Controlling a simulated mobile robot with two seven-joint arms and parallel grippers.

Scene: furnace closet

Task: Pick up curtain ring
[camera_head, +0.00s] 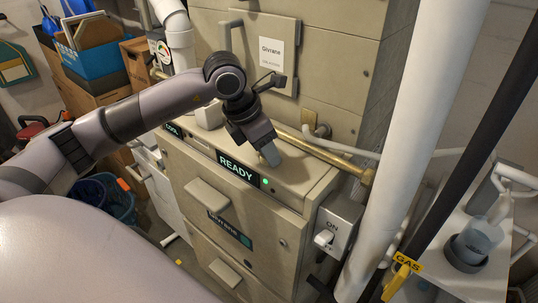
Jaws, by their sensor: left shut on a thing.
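My left gripper (268,152) points down over the top ledge of the beige furnace (295,175), just behind the lit READY panel (238,166). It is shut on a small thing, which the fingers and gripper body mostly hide. No curtain ring stands out clearly anywhere in view; the held thing seems to be the ring, but its shape cannot be made out. I cannot tell whether it touches the ledge. My right gripper is not in view.
A brass pipe (325,156) runs along the ledge behind the gripper. A thick white pipe (415,130) and a dark pole with a yellow GAS tag (407,262) stand at right. A switch box (335,232) is on the furnace side. Boxes fill the upper left.

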